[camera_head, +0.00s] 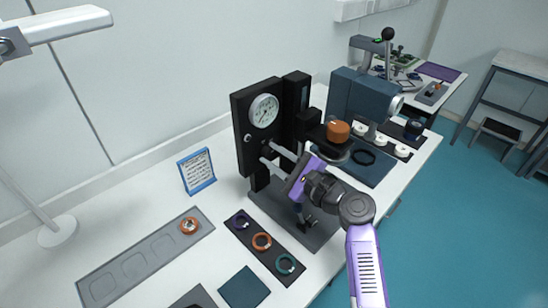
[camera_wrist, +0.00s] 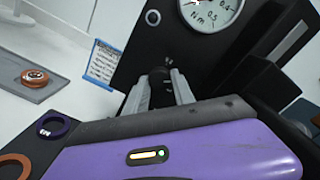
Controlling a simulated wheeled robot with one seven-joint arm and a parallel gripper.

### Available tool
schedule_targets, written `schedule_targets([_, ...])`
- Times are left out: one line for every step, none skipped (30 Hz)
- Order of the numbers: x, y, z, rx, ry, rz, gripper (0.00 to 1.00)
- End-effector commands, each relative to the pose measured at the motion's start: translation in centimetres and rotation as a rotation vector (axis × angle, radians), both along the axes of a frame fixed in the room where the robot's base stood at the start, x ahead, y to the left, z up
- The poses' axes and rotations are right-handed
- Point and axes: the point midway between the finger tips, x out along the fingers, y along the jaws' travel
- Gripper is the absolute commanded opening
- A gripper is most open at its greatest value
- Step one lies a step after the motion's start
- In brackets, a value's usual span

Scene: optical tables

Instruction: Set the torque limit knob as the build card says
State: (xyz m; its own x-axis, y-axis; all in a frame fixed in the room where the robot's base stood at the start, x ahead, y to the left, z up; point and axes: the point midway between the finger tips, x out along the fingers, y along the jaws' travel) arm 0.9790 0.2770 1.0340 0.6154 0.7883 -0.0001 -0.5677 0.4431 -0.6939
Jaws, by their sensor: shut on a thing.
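A black upright panel (camera_head: 243,132) carries a round white dial (camera_head: 264,111) near its top, which also shows cut off in the wrist view (camera_wrist: 210,8). Below the dial a dark knob (camera_wrist: 159,82) sticks out from the panel. My gripper (camera_head: 267,154) is shut on this knob, with one pale finger on each side of it in the wrist view. The knob's setting cannot be read. The build card (camera_head: 197,171) stands in a blue frame left of the panel. It also shows in the wrist view (camera_wrist: 103,62), its text too small to read.
A grey tray (camera_head: 140,262) with an orange ring lies at left. A blue-grey machine (camera_head: 357,100) and an orange-brown knob (camera_head: 338,131) stand right of the panel.

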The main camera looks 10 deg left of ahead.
Motion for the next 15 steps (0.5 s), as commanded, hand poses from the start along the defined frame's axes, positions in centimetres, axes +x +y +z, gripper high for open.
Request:
schedule_targets([-0.03, -0.01, -0.34, -0.013, -0.016, 0.001, 0.0])
schedule_targets([-0.04, -0.01, -0.38, -0.022, -0.028, 0.001, 0.0])
schedule_targets([-0.03, -0.01, -0.42, -0.036, -0.047, 0.001, 0.0])
schedule_targets([-0.03, -0.03, -0.43, -0.048, -0.063, 0.001, 0.0])
schedule_targets([-0.02, -0.05, -0.46, -0.061, -0.079, 0.001, 0.0])
schedule_targets([-0.01, -0.07, -0.52, -0.08, -0.102, 0.0, 0.0])
schedule_targets([0.0, -0.08, -0.55, -0.095, -0.122, 0.0, 0.0])
schedule_targets([0.0, -0.08, -0.57, -0.11, -0.142, 0.001, 0.0])
schedule_targets([0.0, -0.08, -0.57, -0.132, -0.171, 0.0, 0.0])
schedule_targets([0.0, -0.08, -0.59, -0.15, -0.193, 0.001, 0.0])
schedule_targets([0.01, -0.08, -0.62, -0.167, -0.214, 0.0, 0.0])
schedule_targets([0.01, -0.08, -0.61, -0.19, -0.245, 0.001, 0.0])
schedule_targets([0.0, -0.08, -0.59, -0.207, -0.267, 0.0, 0.0])
schedule_targets([0.0, -0.08, -0.59, -0.226, -0.291, 0.001, 0.0])
schedule_targets([0.01, -0.06, -0.62, -0.249, -0.32, 0.001, 0.0])
